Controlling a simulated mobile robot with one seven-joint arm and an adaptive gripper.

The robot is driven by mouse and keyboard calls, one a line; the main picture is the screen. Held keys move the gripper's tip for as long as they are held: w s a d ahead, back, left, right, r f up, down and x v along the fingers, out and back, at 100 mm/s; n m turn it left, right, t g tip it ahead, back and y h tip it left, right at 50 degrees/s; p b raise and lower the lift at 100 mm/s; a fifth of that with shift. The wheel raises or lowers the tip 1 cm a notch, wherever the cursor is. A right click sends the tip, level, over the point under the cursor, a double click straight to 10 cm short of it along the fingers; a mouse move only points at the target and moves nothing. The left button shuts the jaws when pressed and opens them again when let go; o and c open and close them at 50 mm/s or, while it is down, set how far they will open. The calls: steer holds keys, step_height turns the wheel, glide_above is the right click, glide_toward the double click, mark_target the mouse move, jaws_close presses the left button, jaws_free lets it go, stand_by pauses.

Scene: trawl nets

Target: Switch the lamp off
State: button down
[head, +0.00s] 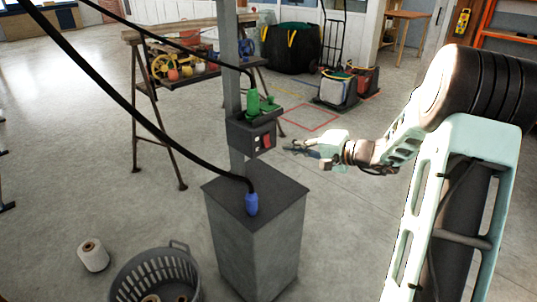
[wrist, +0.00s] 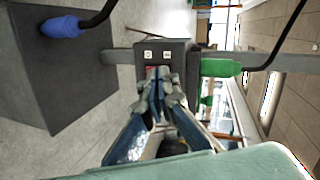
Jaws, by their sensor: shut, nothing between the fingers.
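A dark switch box (head: 250,134) is fixed to a grey post, with a red rocker switch (head: 266,139) on its face toward my gripper. In the wrist view the box (wrist: 178,52) shows two small pale labels. A bit of red (wrist: 151,70) shows there behind my fingers, which hide most of the switch. My gripper (head: 288,148) is shut and empty, to the right of the box in the head view, its tips pointing at the switch face. In the wrist view its fingertips (wrist: 158,74) overlap the box; I cannot tell whether they touch. No lamp is clearly seen.
A green plug (head: 254,101) with a black cable sits on the box. A blue plug (head: 251,204) with a cable stands on the grey pedestal (head: 288,228) below. A grey basket (head: 155,268) and a twine spool (head: 93,255) are on the floor at left.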

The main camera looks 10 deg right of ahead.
mark_target(264, 147)
steer(key=s+d+f+m+t, duration=0.2)
steer(key=d+f+m, duration=0.1)
steer(key=d, duration=0.1)
steer(key=shift+s+d+f+m+b, duration=0.2)
steer(key=shift+f+m+b, duration=0.05)
steer(key=shift+m+b, duration=0.05)
steer(key=shift+w, duration=0.1)
steer(key=x, duration=1.4)
steer(key=shift+d+f, duration=0.1)
steer(key=shift+f, duration=0.1)
